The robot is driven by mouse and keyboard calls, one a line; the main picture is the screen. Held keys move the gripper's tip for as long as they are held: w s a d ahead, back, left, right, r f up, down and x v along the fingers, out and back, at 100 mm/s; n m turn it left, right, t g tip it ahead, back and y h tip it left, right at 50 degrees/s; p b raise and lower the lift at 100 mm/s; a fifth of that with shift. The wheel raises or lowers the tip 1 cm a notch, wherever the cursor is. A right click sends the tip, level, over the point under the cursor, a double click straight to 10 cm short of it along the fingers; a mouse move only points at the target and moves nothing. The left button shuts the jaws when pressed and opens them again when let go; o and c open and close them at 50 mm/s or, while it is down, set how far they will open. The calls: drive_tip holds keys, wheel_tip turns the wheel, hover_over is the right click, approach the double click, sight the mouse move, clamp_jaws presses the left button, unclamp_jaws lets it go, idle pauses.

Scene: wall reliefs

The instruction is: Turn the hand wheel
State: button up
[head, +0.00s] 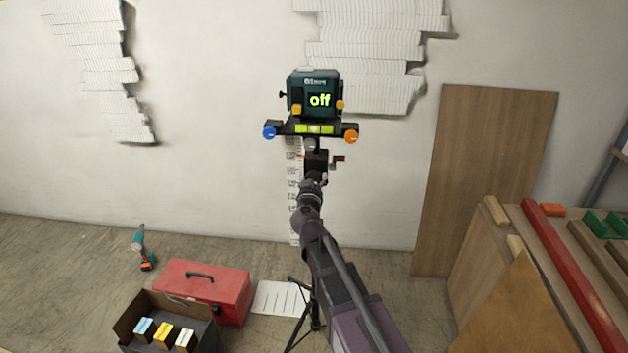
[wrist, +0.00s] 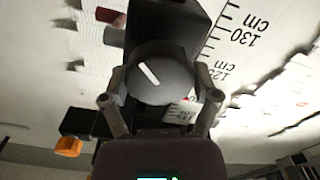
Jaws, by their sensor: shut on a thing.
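The hand wheel (wrist: 152,72) is a round dark knob with a white mark on its face, seen close up in the wrist view. My gripper (wrist: 161,88) has one finger on each side of it and is shut on its rim. In the head view my gripper (head: 313,180) reaches the post under the dark green device (head: 315,92), whose display reads "off". There the wheel is hidden or too small to make out. The white mark slants from upper left to lower right in the wrist view.
A levelling bar with a blue knob (head: 269,132) and an orange knob (head: 351,136) sits under the device. A red lever (head: 338,159) sticks out right of the post. A ruler (head: 293,205) stands behind. A red toolbox (head: 203,291) and open box (head: 125,325) are on the floor.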

drive_tip(key=shift+m, duration=0.6)
drive_tip(key=o, duration=1)
drive_tip(key=shift+c, duration=0.2)
drive_tip(key=s, duration=1.2)
drive_tip(key=shift+a, duration=0.2)
